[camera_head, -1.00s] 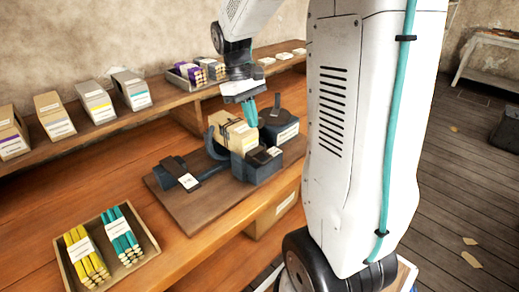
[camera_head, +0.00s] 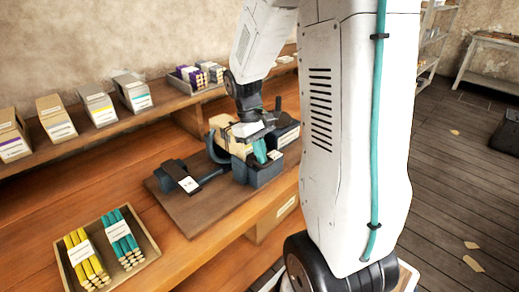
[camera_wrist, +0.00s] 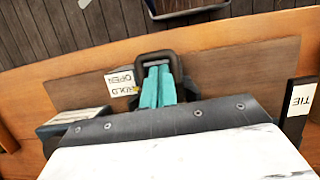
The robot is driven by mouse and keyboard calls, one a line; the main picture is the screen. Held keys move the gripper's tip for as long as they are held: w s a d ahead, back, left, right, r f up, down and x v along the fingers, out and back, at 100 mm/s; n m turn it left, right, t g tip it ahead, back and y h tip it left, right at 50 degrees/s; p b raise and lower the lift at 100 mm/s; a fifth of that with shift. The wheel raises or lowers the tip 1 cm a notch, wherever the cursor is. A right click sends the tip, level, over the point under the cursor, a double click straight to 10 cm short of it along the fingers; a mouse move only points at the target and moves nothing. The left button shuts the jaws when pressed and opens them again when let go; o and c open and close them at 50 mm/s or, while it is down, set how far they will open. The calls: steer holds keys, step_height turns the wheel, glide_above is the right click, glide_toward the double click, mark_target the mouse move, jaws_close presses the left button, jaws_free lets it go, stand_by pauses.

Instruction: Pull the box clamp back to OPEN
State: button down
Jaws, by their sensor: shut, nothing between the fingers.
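The box clamp (camera_head: 263,176) stands on a brown board on the bench, with dark blue-grey blocks around a beige box (camera_head: 221,125). In the wrist view a dark loop handle (camera_wrist: 158,56) frames my fingertips, and a label reading HOLD OPEN (camera_wrist: 121,83) lies to its left. My gripper (camera_head: 262,151) points down at the clamp, with teal fingers together and nothing between them. In the wrist view the gripper (camera_wrist: 156,86) has its fingertips at the loop's opening. I cannot tell whether they touch the loop. My wrist hides part of the clamp.
A dark lever with a white tag (camera_head: 187,184) lies on the board's left. A tray of yellow and teal bundles (camera_head: 150,247) stands at the front left. Boxes (camera_head: 55,118) line the back shelf. A TIE label (camera_wrist: 301,99) shows at the wrist view's right.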

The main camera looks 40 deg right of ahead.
steer(key=shift+s, duration=1.2)
steer(key=v, duration=1)
steer(key=shift+w+d, duration=0.1)
